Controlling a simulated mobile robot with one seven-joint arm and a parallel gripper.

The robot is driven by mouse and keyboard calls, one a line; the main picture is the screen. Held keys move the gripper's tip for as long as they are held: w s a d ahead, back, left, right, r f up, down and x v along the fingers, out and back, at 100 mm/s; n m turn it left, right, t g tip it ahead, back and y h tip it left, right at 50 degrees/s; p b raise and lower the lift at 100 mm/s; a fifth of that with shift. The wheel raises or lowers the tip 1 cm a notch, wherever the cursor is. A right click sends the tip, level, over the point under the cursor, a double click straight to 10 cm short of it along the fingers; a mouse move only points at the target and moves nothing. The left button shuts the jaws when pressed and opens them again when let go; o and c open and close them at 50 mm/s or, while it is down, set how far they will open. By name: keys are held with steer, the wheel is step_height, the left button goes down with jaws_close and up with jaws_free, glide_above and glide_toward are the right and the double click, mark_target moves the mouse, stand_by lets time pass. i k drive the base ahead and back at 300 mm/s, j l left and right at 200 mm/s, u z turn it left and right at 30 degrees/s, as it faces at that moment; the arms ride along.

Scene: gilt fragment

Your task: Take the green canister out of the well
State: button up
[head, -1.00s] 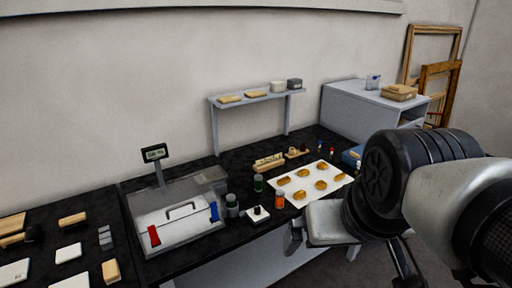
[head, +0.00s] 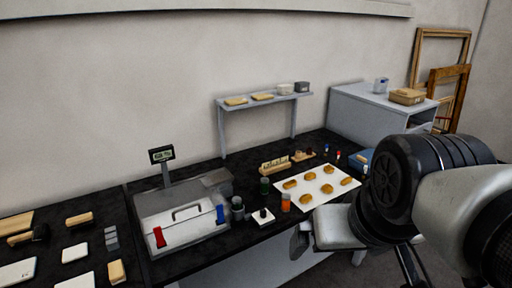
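A small dark green canister (head: 264,186) stands upright on the black bench, behind an orange canister (head: 285,203) and left of a white sheet. A grey canister (head: 237,207) stands to its left, beside a clear-walled box. I cannot make out which opening is the well, or whether the green canister sits in one. My gripper (head: 300,241) is at the bench's front edge, right of and nearer than the canisters, apart from them. Its fingers are small and partly hidden by the pale hand, so their opening is unclear.
The white sheet (head: 328,198) holds several brown-gold pieces. A small white block with a black knob (head: 263,216) stands in front of the canisters. A grey shelf (head: 262,101) stands behind. My arm covers the right side.

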mark_target(236, 201)
steer(key=i+l+u, duration=0.2)
steer(key=i+u, duration=0.25)
steer(key=i+l+u, duration=0.45)
steer(key=i, duration=0.15)
steer(key=j+u, duration=0.15)
steer(key=i+l, duration=0.15)
